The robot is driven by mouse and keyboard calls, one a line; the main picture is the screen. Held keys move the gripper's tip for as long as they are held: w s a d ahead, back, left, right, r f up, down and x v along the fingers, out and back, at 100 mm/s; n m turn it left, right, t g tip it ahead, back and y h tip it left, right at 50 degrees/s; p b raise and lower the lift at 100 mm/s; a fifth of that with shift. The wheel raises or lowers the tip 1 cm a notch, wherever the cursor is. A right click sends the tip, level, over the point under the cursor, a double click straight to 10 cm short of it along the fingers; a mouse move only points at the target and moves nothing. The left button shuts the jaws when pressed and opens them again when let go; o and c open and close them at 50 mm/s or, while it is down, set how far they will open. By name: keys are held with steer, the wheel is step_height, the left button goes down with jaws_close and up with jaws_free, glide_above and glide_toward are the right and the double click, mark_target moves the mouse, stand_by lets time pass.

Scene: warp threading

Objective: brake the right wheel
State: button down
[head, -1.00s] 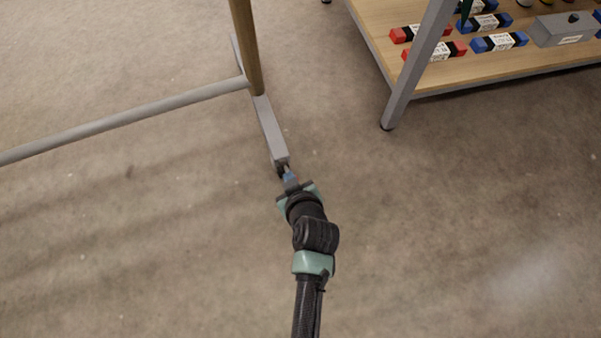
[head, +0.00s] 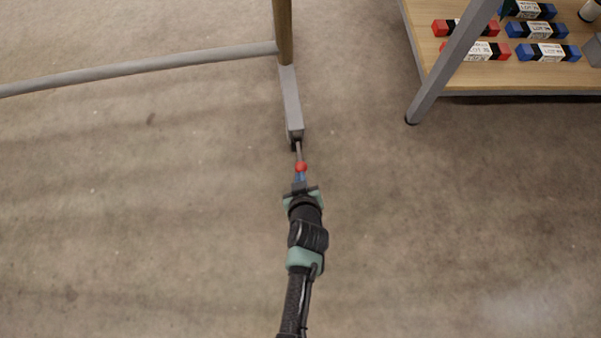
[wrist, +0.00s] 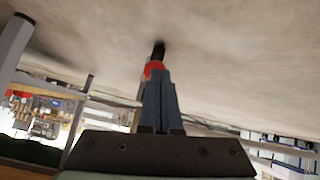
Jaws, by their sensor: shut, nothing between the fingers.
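The grey foot bar (head: 291,100) of a wooden-post frame ends in a small dark wheel (head: 295,142), partly hidden under the bar's end. A thin brake lever (head: 299,153) sticks out from there toward me and ends in a red knob (head: 301,167). My gripper (head: 301,175) is shut, with its blue fingertips right at the knob. In the wrist view, the shut fingers (wrist: 158,92) point at the red knob (wrist: 153,67), which they partly cover. A dark part (wrist: 158,50) shows beyond it. I cannot tell whether the fingertips touch the knob.
A grey crossbar (head: 140,74) runs left from the post (head: 284,30). At the upper right stands a shelf (head: 480,88) with a grey leg (head: 440,75), holding red and blue labelled blocks (head: 535,30). The floor around my arm is clear.

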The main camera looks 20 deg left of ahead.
steer(key=shift+f+b, duration=0.45)
steer(key=shift+f, duration=0.3)
steer(key=shift+w+a+f, duration=0.1)
steer(key=shift+w, duration=0.05)
